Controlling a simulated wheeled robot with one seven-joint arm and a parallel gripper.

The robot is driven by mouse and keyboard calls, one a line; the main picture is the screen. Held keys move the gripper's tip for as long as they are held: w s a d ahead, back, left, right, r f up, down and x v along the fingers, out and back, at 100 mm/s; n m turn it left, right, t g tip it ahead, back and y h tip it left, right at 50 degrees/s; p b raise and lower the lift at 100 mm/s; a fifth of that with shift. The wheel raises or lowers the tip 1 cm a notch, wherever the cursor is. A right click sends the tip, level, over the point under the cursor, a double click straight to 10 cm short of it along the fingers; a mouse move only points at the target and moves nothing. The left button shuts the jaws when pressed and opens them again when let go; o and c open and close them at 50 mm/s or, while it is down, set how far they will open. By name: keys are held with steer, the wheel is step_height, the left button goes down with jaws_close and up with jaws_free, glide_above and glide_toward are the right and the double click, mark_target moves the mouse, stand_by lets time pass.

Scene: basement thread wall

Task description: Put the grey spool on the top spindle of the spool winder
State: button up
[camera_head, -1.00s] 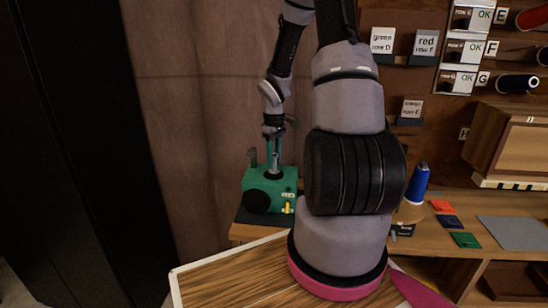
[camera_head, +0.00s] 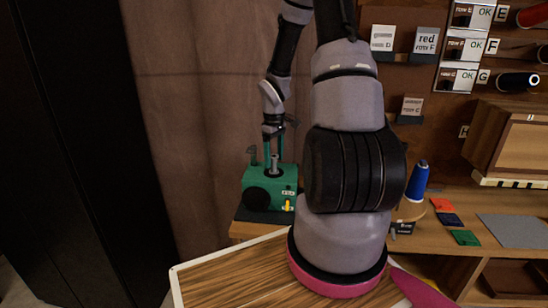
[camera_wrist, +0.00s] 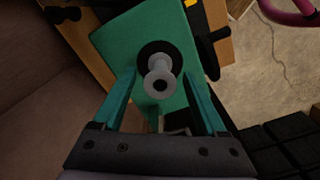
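The green spool winder (camera_head: 262,188) stands on a dark base on the wooden bench, left of my arm. The grey spool (camera_head: 274,163) sits upright on top of it, over a black round seat. In the wrist view the spool (camera_wrist: 158,80) is in the centre, with a dark hole in its end, above the green winder top (camera_wrist: 115,42). My gripper (camera_head: 274,153) is above the winder. In the wrist view its teal fingers (camera_wrist: 160,76) are spread on either side of the spool, with gaps; it holds nothing. The spindle is hidden inside the spool.
Coloured cards and a grey mat (camera_head: 512,231) lie farther right. A wooden cabinet (camera_head: 510,148) and labelled thread pegs are on the wall. A curtain hangs behind the winder.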

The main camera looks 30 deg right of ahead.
step_height(320, 180, up, 11)
stand_by(0.5)
steer(key=s+a+r+m+t, duration=0.2)
steer(key=s+a+r+m, duration=0.1)
steer(key=s+r, duration=0.3)
steer(key=s+a+r+m+t+y, duration=0.1)
steer(key=s+a+r+m+t, duration=0.1)
steer(key=s+a+r, duration=0.4)
steer(key=s+a+r+m+t+y, duration=0.1)
steer(key=s+a+r+m+t, duration=0.2)
steer(key=s+r, duration=0.4)
step_height(320, 180, up, 4)
steer(key=shift+s+a+r+m, duration=0.25)
steer(key=shift+s+a+m, duration=0.05)
steer(key=shift+a+m, duration=0.45)
steer(key=shift+d, duration=0.15)
